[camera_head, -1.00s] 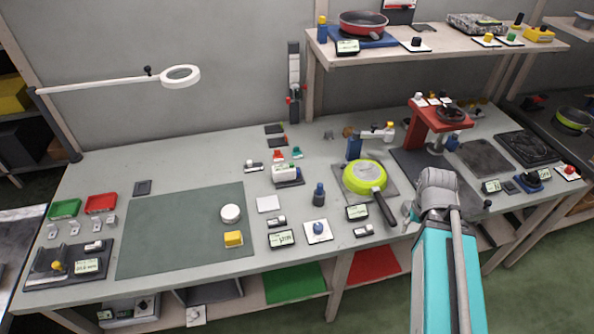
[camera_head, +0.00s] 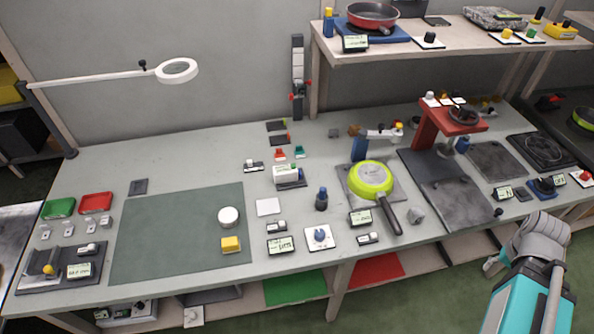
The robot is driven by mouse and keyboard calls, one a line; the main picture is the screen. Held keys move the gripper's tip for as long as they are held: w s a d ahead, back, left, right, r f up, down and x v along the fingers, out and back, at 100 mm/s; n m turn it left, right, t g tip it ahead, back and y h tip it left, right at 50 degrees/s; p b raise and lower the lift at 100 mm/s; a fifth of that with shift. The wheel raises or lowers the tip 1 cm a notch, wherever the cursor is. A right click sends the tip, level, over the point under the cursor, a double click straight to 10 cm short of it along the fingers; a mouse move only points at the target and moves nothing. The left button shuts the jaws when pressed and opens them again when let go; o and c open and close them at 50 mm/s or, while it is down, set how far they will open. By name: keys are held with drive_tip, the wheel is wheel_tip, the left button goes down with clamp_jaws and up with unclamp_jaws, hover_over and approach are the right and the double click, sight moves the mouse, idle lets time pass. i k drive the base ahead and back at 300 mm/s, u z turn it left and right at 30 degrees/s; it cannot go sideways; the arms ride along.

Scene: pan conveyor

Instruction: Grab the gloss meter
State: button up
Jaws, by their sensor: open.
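I cannot tell for certain which item is the gloss meter. A likely one is the small white boxy device (camera_head: 286,173) on a dark base, mid-bench, right of the green mat. My gripper (camera_head: 493,265) shows only in small part at the lower right, in front of the bench's front edge. It is open, with nothing seen in it, and well apart from the white device. My forearm and wrist hide part of the gripper.
A lime pan (camera_head: 371,179) lies on a grey plate, its handle toward the front. A red stand (camera_head: 447,118) rises at the right. Small meters and knobs crowd the middle. The green mat (camera_head: 165,238) is mostly bare. A shelf (camera_head: 450,48) overhangs the back right.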

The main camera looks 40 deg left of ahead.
sight(283, 173)
drive_tip(key=z, duration=0.15)
drive_tip(key=k, duration=1.5)
drive_tip(key=u, duration=1.2)
drive_tip(key=i, duration=0.85)
drive_tip(key=u, duration=0.1)
